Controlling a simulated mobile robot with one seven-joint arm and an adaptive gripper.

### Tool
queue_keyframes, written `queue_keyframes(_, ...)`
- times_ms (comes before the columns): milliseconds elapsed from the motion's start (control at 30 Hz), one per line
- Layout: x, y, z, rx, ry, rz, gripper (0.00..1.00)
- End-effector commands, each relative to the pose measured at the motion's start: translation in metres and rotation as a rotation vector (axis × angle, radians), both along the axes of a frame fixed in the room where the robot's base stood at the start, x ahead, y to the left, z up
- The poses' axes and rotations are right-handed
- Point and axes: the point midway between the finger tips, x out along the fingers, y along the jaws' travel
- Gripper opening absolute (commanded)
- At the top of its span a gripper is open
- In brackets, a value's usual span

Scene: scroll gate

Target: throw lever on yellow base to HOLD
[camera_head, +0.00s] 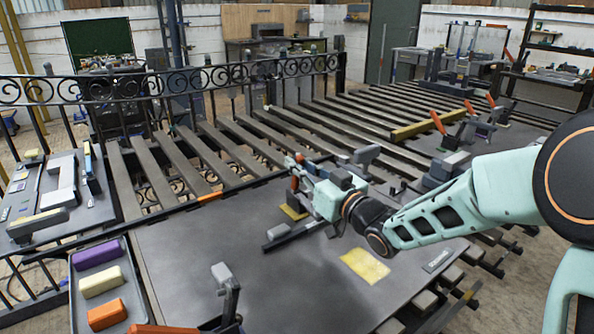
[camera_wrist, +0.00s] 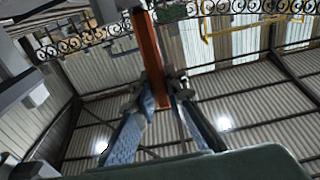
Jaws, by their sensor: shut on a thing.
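The yellow base (camera_head: 293,212) sits on the dark steel table, partly hidden by my gripper and the fixture above it. Its lever shows as an orange-red bar (camera_wrist: 148,50) in the wrist view, running up between my fingers. My gripper (camera_head: 299,170) reaches in from the right, above the yellow base. In the wrist view my gripper (camera_wrist: 163,92) has its two fingers on either side of the bar, closed on it. In the head view the lever is mostly hidden by the gripper. I cannot read any HOLD marking.
A yellow sheet (camera_head: 365,265) lies on the table (camera_head: 210,255). A tray (camera_head: 137,300) with purple, cream and orange blocks stands at lower left, beside another clamp (camera_head: 227,297). Orange-handled clamps (camera_head: 438,122) stand at the right back. A scrollwork gate (camera_head: 180,82) lies behind.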

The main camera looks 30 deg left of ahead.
Motion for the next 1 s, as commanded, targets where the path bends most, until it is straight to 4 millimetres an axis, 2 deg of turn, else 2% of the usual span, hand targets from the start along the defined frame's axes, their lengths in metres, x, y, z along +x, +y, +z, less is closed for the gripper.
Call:
queue_keyframes(33, -0.0007, -0.0012, -0.0061, 0.011, -0.006, 0.000, 0.00)
queue_keyframes(533, -0.0022, -0.0047, -0.0020, 0.038, -0.020, -0.001, 0.00)
queue_keyframes(567, -0.0022, -0.0048, -0.0021, 0.038, -0.020, -0.001, 0.14)
queue_keyframes(700, -0.0022, -0.0046, -0.0018, 0.039, -0.020, -0.001, 0.29)
queue_keyframes(1000, -0.0024, -0.0053, -0.0012, 0.039, -0.020, -0.001, 0.30)
